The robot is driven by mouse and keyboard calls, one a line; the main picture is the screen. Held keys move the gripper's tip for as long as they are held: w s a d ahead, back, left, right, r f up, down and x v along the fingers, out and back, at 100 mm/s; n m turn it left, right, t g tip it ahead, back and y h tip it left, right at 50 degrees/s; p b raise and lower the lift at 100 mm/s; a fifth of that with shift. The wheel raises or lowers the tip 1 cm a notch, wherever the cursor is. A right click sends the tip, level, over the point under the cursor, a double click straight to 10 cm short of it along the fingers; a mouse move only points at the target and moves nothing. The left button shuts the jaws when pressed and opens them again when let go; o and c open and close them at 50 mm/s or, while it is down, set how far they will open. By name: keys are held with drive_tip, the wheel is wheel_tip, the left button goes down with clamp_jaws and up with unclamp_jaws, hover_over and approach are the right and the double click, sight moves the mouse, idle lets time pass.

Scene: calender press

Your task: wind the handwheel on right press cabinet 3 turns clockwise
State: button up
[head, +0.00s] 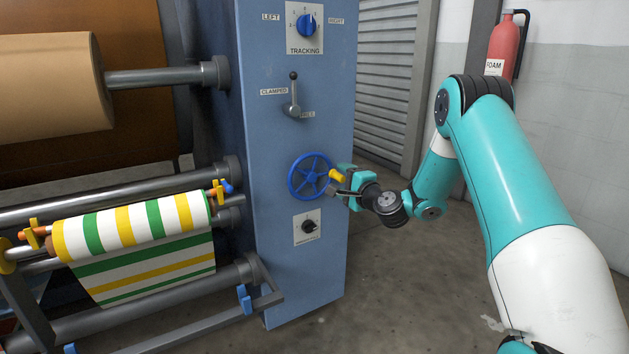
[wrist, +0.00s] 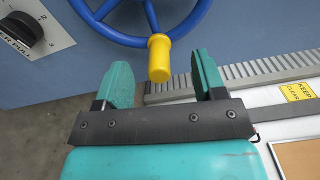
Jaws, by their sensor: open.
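The blue handwheel (head: 310,176) is on the front of the blue right press cabinet (head: 290,250), between a lever and a lower dial. Its yellow knob (head: 336,175) sticks out at the right of the rim in the head view. In the wrist view the lower part of the wheel (wrist: 139,40) shows at the top, with the yellow knob (wrist: 159,58) hanging in front of the rim. My gripper (head: 340,182) is at the wheel's right side. In the wrist view its teal fingers (wrist: 162,80) are open, one on each side of the knob with gaps on both sides.
Above the wheel are the clamp lever (head: 292,108) and the tracking dial (head: 307,20). A small black dial (head: 309,227) is below it. Striped fabric rollers (head: 135,225) are at the left. A red extinguisher (head: 505,50) hangs at the back right. The floor right of the cabinet is clear.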

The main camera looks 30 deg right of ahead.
drive_tip(key=s+b, duration=0.4)
drive_tip(key=s, duration=0.2)
drive_tip(key=shift+d+b, duration=0.15)
drive_tip(key=shift+b, duration=0.25)
drive_tip(key=shift+s, duration=0.1)
